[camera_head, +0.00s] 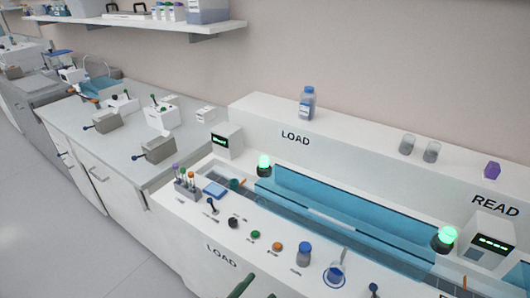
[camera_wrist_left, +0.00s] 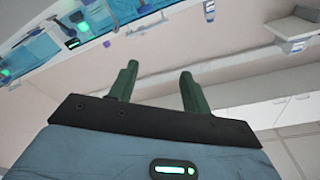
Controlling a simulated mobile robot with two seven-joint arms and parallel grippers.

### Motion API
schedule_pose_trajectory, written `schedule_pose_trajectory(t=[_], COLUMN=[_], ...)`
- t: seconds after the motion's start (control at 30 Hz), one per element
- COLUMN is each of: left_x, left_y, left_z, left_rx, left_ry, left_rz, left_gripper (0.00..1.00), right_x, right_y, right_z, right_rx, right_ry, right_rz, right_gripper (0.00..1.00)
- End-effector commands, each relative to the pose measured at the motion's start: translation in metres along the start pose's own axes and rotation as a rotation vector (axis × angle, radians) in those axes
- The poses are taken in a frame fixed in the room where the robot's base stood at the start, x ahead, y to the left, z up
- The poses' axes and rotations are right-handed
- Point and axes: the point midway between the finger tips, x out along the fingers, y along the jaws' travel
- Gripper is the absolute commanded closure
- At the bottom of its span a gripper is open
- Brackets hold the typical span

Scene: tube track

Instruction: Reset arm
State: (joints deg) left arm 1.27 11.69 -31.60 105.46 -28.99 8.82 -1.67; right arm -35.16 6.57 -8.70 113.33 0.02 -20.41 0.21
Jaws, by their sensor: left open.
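My left gripper (camera_head: 243,286) shows only as dark green fingertips at the bottom edge of the head view, in front of the white bench. In the left wrist view both green fingers of my left gripper (camera_wrist_left: 158,72) stand wide apart with nothing between them. The white front of a bench lies behind them. My right gripper is in neither view.
The white bench (camera_head: 215,245) marked LOAD and READ carries a blue track (camera_head: 340,212), a tube rack (camera_head: 186,184), several small knobs and bottles, and two green lamps. A grey side counter (camera_head: 185,130) stands at left. The floor (camera_head: 60,230) at lower left is clear.

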Motion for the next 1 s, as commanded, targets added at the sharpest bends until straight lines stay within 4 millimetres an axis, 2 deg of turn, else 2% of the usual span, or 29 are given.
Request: schedule_pose_trajectory(t=[0.1, 0.17, 0.3, 0.4, 0.53, 0.6, 0.7, 1.0], left_x=[-0.049, -0.077, -0.153, -0.205, -0.254, -0.270, -0.282, -0.284], left_y=[0.005, 0.010, 0.028, 0.043, 0.057, 0.062, 0.066, 0.066], left_z=[0.047, 0.068, 0.110, 0.127, 0.137, 0.139, 0.140, 0.140], left_rx=[-0.183, -0.272, -0.464, -0.579, -0.680, -0.713, -0.737, -0.741], left_ry=[-0.232, -0.345, -0.606, -0.761, -0.900, -0.944, -0.978, -0.982], left_rz=[-0.054, -0.078, -0.127, -0.153, -0.175, -0.181, -0.186, -0.186], left_gripper=[0.52, 0.52, 0.52, 0.52, 0.52, 0.52, 0.52, 0.52], right_x=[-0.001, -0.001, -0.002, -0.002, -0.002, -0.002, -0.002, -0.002], right_y=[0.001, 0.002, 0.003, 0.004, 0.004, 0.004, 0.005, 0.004], right_z=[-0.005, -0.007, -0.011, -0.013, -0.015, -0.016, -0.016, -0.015], right_rx=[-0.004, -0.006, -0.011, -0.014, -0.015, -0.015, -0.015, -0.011], right_ry=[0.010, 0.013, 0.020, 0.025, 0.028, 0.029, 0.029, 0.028], right_rz=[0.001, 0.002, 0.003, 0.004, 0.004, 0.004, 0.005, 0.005], right_gripper=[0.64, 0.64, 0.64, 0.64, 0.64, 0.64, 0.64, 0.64])
